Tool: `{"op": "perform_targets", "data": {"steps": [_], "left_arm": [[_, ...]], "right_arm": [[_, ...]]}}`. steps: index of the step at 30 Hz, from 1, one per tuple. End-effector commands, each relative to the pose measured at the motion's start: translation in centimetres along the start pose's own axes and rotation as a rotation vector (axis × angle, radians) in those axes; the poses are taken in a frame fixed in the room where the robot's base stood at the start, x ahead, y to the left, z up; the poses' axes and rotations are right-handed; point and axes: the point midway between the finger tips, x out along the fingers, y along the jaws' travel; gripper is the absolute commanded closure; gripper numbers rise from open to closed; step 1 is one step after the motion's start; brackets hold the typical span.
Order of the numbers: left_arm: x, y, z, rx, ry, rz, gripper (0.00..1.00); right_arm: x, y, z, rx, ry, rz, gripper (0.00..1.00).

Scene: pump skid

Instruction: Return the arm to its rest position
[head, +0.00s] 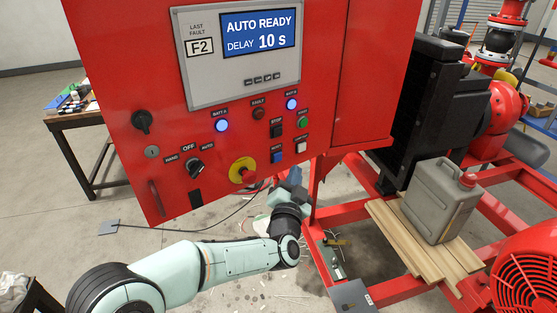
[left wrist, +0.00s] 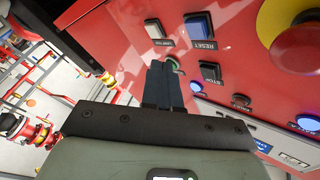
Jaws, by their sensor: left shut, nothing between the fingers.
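My left arm comes in from the lower left in the head view, its gripper (head: 293,180) raised in front of the lower right part of the red control panel (head: 350,75). In the left wrist view the two dark fingers (left wrist: 162,66) are together and empty. They point at the panel near the white lamp test button (left wrist: 154,28) and the blue reset button (left wrist: 198,25). Whether the tips touch the panel is unclear. The panel screen (head: 260,35) reads AUTO READY, DELAY 10 s. My right gripper is not in view.
A red emergency stop (head: 248,177) on a yellow ring sticks out left of the gripper. The red skid frame (head: 385,290) lies to the right, with a grey jerrycan (head: 440,200) on wooden boards (head: 400,240). A cluttered table (head: 75,118) stands behind left.

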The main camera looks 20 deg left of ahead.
Motion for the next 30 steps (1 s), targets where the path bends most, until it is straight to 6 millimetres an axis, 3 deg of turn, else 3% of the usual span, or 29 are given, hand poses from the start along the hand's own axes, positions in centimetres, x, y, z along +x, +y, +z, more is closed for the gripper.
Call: {"op": "perform_targets", "data": {"steps": [26, 30], "left_arm": [[-0.6, 0.5, -0.4, 0.001, -0.001, 0.000, 1.00], [-0.8, 2.1, 1.5, -0.012, -0.031, 0.044, 1.00]], "right_arm": [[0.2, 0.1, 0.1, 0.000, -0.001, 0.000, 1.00], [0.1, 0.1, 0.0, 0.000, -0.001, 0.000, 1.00]]}}
